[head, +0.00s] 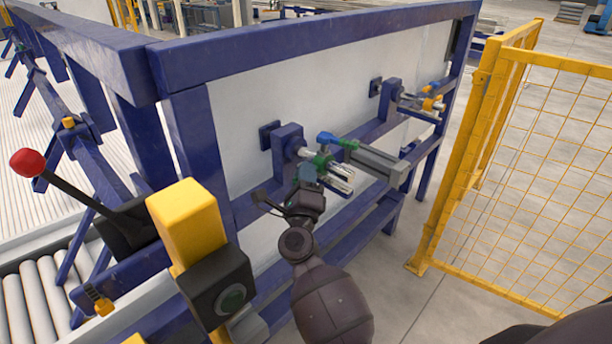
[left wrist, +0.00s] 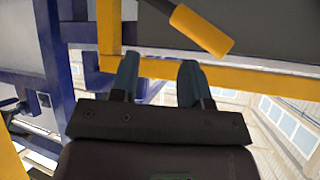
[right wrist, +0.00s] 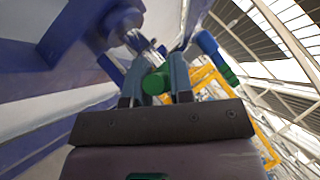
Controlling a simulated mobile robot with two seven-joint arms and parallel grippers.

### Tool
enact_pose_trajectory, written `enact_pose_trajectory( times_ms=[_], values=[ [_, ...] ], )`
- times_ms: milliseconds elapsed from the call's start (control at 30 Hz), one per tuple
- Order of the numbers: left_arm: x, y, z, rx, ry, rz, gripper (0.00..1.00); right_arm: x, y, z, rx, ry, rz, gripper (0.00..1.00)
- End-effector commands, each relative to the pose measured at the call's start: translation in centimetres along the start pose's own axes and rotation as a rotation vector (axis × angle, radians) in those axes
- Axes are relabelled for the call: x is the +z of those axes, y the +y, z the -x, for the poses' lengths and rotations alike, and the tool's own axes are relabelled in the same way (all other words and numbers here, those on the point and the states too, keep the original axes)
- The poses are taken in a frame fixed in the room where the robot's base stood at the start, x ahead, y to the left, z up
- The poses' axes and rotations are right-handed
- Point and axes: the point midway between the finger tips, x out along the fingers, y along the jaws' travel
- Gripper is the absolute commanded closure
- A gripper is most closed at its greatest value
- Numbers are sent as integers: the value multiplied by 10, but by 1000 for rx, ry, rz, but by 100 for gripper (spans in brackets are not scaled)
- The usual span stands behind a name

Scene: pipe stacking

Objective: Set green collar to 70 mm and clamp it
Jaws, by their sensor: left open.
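The green collar (head: 320,160) sits on a pale metal rod that sticks out from a blue block on the frame. A blue-ended green lever (head: 340,141) stands just above it. My right gripper (head: 307,184) is at the collar from below. In the right wrist view, its fingers (right wrist: 155,72) close on both sides of a round green part (right wrist: 155,84), which looks like part of the collar. The blue lever end (right wrist: 207,43) stands to the right of the fingers there. My left gripper (left wrist: 156,80) is open and empty in the left wrist view. Collar distance is unreadable.
A grey bar (head: 376,161) lies close right of the collar. A second rod with an orange collar (head: 430,104) is farther along the blue frame (head: 310,45). A yellow post (head: 187,222) and red-knobbed lever (head: 27,162) stand at left, a yellow mesh fence (head: 530,180) at right.

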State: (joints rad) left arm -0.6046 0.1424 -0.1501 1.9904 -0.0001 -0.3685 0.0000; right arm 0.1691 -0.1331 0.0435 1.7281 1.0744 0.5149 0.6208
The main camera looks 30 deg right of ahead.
Motion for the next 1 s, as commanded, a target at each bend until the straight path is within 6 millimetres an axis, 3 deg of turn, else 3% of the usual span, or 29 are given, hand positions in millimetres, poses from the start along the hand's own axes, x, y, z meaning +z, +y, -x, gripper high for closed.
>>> enact_pose_trajectory(
  times_ms=[133,467,1000],
  values=[
    [0,0,0,0,0,0,57,0,0,0,0,0,0,59],
    [-1,0,-2,1,4,-1,57,0,0,4,1,0,0,59],
    [14,2,-8,3,-14,-1,57,-2,2,90,3,1,1,59]
  ],
)
